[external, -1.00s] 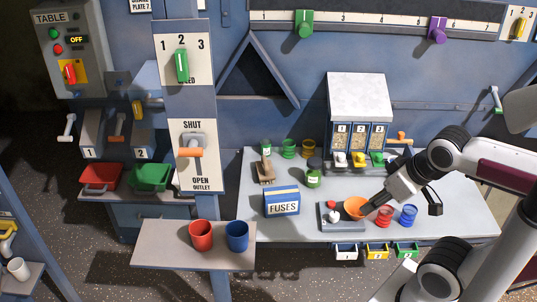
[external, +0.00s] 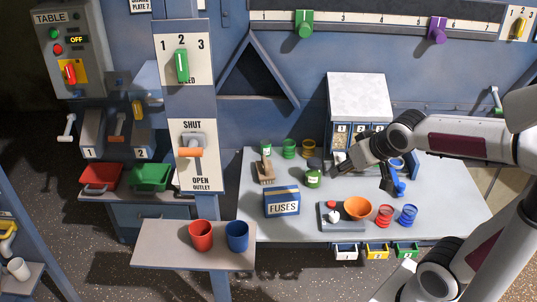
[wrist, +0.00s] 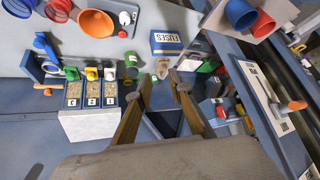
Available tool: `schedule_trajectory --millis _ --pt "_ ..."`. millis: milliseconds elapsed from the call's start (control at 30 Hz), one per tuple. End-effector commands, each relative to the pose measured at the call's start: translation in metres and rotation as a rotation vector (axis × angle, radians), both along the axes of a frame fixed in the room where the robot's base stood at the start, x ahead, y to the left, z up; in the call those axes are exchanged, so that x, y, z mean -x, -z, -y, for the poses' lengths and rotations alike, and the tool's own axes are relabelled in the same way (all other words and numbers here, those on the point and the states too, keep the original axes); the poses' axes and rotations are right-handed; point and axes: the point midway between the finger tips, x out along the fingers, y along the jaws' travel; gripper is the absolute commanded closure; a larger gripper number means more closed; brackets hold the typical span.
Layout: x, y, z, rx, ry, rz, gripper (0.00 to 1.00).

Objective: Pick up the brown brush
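The brown brush (external: 265,172) lies on the grey table, left of the green jar and behind the fuses box. It also shows in the wrist view (wrist: 162,68), small and beyond my fingertips, roughly in line with the gap between them. My gripper (external: 345,163) is above the back of the table, to the right of the brush and apart from it. In the wrist view the two fingers (wrist: 160,82) are spread with nothing between them, so it is open and empty.
The green jar (external: 313,174) stands between the brush and my gripper. The blue fuses box (external: 282,202) is in front of the brush. An orange bowl (external: 357,208) and red and blue cups stand further right. Green and yellow cups are behind. The dispenser (external: 358,98) is at the back.

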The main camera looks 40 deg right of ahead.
Motion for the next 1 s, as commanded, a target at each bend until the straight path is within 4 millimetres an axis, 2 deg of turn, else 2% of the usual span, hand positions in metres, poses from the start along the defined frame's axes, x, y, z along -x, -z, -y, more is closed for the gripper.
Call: schedule_trajectory --millis 100,467,1000 --pt "-0.026 0.004 0.008 -0.013 0.04 0.029 0.79" --pt "-0.098 0.018 0.033 -0.072 0.149 0.129 0.79" --pt "-0.193 0.061 0.064 -0.208 0.266 0.274 0.79"
